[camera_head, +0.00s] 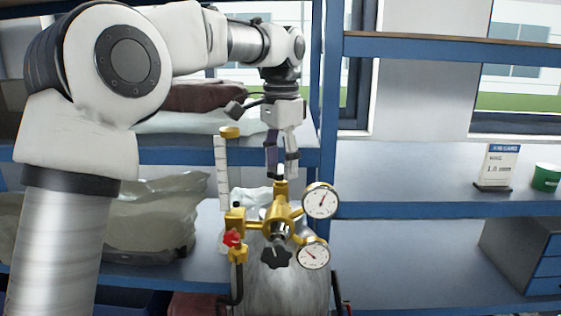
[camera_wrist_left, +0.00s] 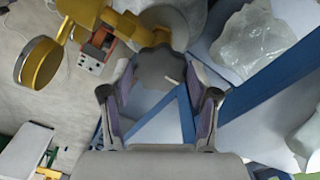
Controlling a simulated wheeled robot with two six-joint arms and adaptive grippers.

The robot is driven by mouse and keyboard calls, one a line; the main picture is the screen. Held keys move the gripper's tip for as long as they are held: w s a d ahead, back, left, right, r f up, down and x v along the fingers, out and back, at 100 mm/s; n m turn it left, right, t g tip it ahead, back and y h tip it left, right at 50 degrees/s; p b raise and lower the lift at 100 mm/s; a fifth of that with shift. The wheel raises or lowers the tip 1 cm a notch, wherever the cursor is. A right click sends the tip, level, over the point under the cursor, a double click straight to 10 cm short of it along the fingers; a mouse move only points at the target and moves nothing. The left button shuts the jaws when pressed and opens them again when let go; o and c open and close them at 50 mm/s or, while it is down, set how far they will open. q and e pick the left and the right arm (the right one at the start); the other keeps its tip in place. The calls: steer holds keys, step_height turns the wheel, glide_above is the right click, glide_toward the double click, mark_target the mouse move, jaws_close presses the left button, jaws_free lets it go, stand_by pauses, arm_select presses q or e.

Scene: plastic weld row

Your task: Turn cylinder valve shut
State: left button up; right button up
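A grey gas cylinder (camera_head: 280,292) stands upright at lower centre, with brass fittings (camera_head: 281,213) and two white-faced gauges on top. In the left wrist view, a dark grey lobed valve knob (camera_wrist_left: 160,68) with a small white mark lies between my fingertips. In the head view that knob is mostly hidden by the fingers. My left gripper (camera_head: 281,165) points down over the cylinder's top. Its purple-padded fingers (camera_wrist_left: 160,75) are apart, one on each side of the knob; I cannot tell whether they touch it. My right gripper is not in view.
The upper gauge (camera_head: 320,200) and lower gauge (camera_head: 313,255) sit close right of the fittings. A black star knob (camera_head: 277,256) faces forward; a red knob (camera_head: 232,238) and flow tube (camera_head: 222,172) stand at left. Blue shelves (camera_head: 420,209) with bags (camera_head: 150,225) are behind.

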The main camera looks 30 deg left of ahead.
mark_target(282, 168)
arm_select(q)
steer(key=shift+o, duration=1)
steer(key=shift+w, duration=0.1)
step_height(282, 168, up, 12)
steer(key=shift+f, duration=0.1)
